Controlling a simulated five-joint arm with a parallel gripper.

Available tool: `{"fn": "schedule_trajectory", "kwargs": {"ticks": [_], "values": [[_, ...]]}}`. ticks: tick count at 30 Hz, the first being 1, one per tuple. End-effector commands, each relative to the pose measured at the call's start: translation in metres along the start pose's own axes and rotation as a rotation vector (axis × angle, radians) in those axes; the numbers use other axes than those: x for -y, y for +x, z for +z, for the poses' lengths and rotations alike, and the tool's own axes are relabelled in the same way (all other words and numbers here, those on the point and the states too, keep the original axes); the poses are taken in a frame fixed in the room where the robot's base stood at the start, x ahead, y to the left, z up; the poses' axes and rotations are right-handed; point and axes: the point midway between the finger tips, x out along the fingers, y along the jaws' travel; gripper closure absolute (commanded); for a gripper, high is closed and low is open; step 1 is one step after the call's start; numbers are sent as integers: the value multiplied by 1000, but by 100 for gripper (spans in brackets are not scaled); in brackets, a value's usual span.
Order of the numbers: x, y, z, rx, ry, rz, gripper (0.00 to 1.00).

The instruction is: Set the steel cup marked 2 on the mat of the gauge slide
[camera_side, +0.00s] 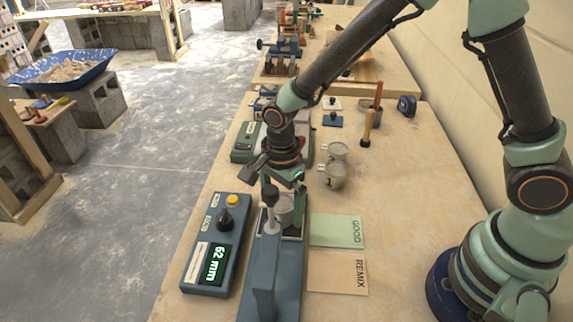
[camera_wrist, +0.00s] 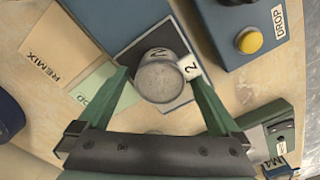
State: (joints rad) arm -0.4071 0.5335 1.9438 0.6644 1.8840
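A steel cup marked 2 (camera_wrist: 158,80) stands upright on the dark mat (camera_wrist: 180,101) of the gauge slide in the wrist view. The mat has a pale border. The cup also shows under my gripper in the side view (camera_side: 286,208), partly hidden by the gauge post. A white tag with a 2 sits at its right side in the wrist view. The blue gauge slide (camera_side: 262,280) runs toward the near table edge. My gripper (camera_wrist: 158,76) is open, with one green finger on each side of the cup and small gaps visible. It also shows in the side view (camera_side: 284,186).
Two more cups (camera_side: 335,151) (camera_side: 333,176) stand behind to the right. A control box (camera_side: 215,250) reads 62 mm, left of the slide. GOOD (camera_side: 336,231) and REMIX (camera_side: 337,273) cards lie right of it. A green box (camera_side: 246,142) stands behind.

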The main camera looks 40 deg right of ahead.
Motion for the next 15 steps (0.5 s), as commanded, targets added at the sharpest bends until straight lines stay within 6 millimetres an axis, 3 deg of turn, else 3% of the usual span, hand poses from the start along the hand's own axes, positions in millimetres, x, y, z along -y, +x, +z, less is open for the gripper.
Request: {"fn": "schedule_trajectory", "kwargs": {"ticks": [8, 15], "values": [[0, -2, 0, 0, 0, -1, 1], [1, -31, 0, 2, 0, -6, 1]]}}
